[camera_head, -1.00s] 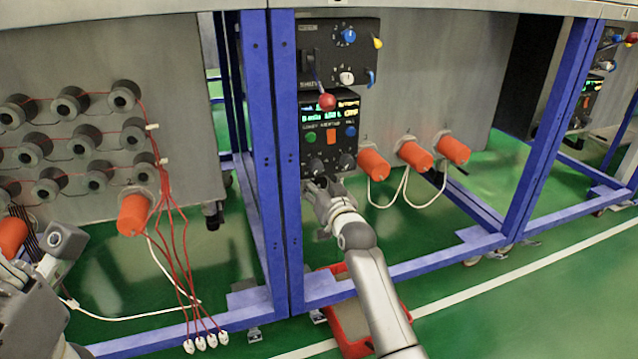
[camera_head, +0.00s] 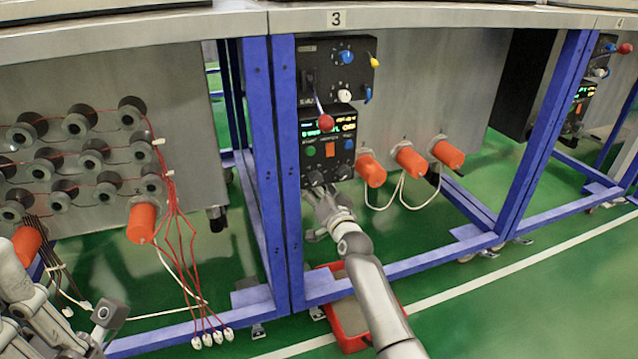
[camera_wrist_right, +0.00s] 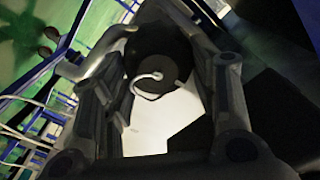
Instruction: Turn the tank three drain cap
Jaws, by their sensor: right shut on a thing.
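Tank three has the number plate "3" (camera_head: 336,19) on the top edge above it. My right gripper (camera_head: 322,198) is just under its black control panel (camera_head: 327,150), low beside the blue post. In the right wrist view, my right gripper (camera_wrist_right: 165,90) is shut on a dark round piece (camera_wrist_right: 155,58), which looks like the drain cap. A pale curved hook or tube shows in front of it. In the head view the cap is hidden by the gripper and the panel. My left gripper (camera_head: 85,325) is at the lower left, partly cut off, and its jaws are unclear.
Orange cylinders (camera_head: 410,160) with white cables stick out right of the panel. A red tray (camera_head: 352,322) lies on the green floor below my right arm. Blue frame posts (camera_head: 268,160) and red wires (camera_head: 182,240) stand to the left.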

